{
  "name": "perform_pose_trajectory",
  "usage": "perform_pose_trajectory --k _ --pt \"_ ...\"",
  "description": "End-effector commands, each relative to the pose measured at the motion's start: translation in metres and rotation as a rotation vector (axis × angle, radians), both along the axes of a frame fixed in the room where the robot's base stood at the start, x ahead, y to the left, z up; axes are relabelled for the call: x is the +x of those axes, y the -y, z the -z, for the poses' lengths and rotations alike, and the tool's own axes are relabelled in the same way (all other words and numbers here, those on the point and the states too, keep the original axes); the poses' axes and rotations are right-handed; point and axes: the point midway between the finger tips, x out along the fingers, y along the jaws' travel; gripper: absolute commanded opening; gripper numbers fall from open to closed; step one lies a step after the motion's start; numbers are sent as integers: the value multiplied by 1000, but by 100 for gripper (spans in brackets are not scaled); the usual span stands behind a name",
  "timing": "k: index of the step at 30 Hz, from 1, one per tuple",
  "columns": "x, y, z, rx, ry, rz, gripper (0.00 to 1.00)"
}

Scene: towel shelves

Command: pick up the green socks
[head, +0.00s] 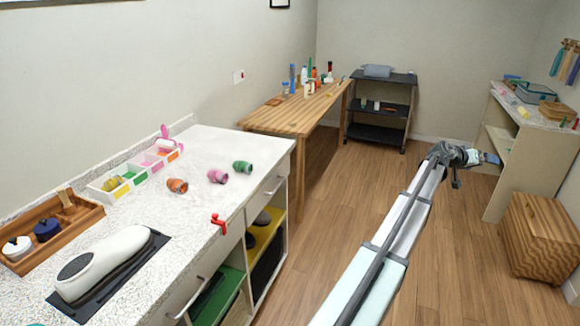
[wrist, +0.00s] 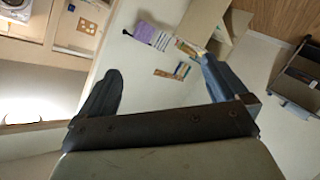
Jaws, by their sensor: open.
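A small green roll (head: 242,167), which looks like the green socks, lies on the white speckled counter (head: 222,143) near its far right end in the head view. A pink roll (head: 217,176) and an orange roll (head: 177,186) lie to its left. My gripper (head: 492,158) is at the end of my outstretched arm, over the floor to the right and well apart from the counter. In the wrist view my gripper (wrist: 160,80) has its two fingers spread wide with nothing between them. The green roll cannot be made out in the wrist view.
A divided tray (head: 133,178), a wooden tray (head: 45,232) and a white device (head: 102,262) stand on the counter. A red clamp (head: 218,223) sits at its front edge. A wooden table (head: 298,108), dark cart (head: 380,108) and wooden chest (head: 541,236) stand around open floor.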

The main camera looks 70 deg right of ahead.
Motion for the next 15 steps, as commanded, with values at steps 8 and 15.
perform_pose_trajectory --k 8,15 --pt "67 15 -11 -35 79 -21 100" --pt "160 26 -14 -42 177 -63 100"
